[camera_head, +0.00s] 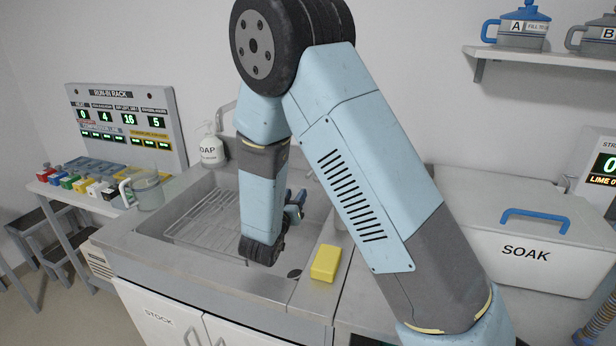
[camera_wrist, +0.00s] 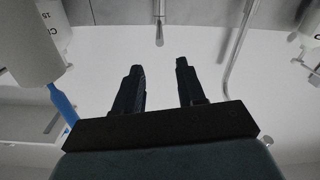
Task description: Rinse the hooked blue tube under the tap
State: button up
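My gripper (camera_wrist: 159,66) is open in the wrist view, with its two dark fingers apart and nothing between them. In the head view my gripper (camera_head: 296,206) is mostly hidden behind my own arm, over the right part of the sink (camera_head: 185,222). A grey curved pipe that looks like the tap (camera_head: 222,112) rises at the back of the sink, partly hidden by my arm. No hooked blue tube can be made out for certain. A blue strip (camera_wrist: 62,103) shows left of my gripper in the wrist view; I cannot tell what it is.
A yellow block (camera_head: 325,263) lies on the sink's right rim. A SOAP bottle (camera_head: 211,150) stands behind the sink. A clear jug (camera_head: 148,192) stands left. A white SOAK box (camera_head: 525,240) with a blue handle (camera_head: 536,215) fills the right counter. Jars stand on the shelf (camera_head: 545,57).

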aim_at(309, 173)
jog(key=x, duration=1.3)
jog(key=shift+w, duration=0.25)
grip_shut()
